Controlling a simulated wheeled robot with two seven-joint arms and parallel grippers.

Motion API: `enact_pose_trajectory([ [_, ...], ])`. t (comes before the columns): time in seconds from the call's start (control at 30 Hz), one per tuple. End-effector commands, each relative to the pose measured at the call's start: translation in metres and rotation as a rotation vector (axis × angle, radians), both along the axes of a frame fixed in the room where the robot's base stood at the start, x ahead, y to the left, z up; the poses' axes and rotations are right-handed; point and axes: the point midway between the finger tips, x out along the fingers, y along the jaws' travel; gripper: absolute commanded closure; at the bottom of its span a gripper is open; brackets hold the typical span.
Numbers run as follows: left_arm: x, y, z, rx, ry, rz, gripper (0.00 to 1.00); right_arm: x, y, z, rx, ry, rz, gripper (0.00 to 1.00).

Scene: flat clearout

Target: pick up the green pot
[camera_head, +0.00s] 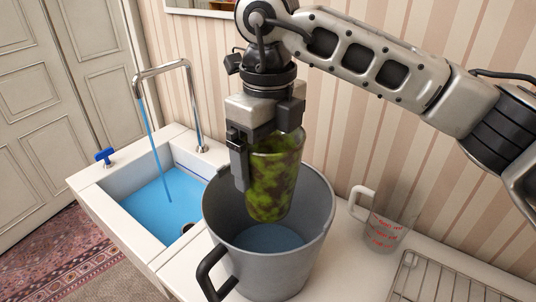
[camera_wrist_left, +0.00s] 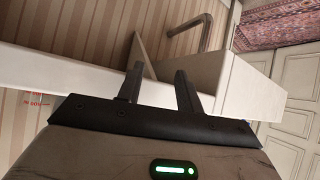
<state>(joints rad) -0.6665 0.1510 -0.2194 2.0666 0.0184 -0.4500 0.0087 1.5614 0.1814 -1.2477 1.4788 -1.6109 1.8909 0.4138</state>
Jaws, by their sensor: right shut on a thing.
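The green pot (camera_head: 272,180) is a tapered, glassy vessel mottled in green and dark brown. My right gripper (camera_head: 266,146) points down from above and is shut on it near its rim. The pot hangs upright, its lower part inside the mouth of a large grey pot (camera_head: 268,262) and above the bluish bottom. My left gripper (camera_wrist_left: 158,72) shows only in the left wrist view, with its two fingers apart and nothing between them.
A sink (camera_head: 150,205) with blue water and a running tap (camera_head: 160,68) is at the left. A clear measuring jug (camera_head: 385,228) and a wire rack (camera_head: 440,280) are at the right on the white counter (camera_head: 345,275). A striped wall stands close behind.

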Motion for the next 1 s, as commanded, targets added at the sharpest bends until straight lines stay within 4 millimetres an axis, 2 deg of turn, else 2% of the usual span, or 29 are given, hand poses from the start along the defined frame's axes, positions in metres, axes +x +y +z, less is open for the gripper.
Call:
enact_pose_trajectory([
  [0.37, 0.003, -0.001, 0.0, -0.005, -0.012, 0.002, 0.64, 0.0, 0.001, 0.035, 0.002, -0.003, 0.001, 0.47],
  [0.77, 0.002, -0.001, -0.002, -0.004, -0.007, 0.002, 0.64, 0.0, 0.001, 0.038, 0.003, -0.003, 0.001, 0.47],
  [1.0, 0.001, 0.0, -0.002, -0.002, -0.006, 0.001, 0.64, 0.0, 0.001, 0.055, 0.002, -0.004, 0.001, 0.47],
])
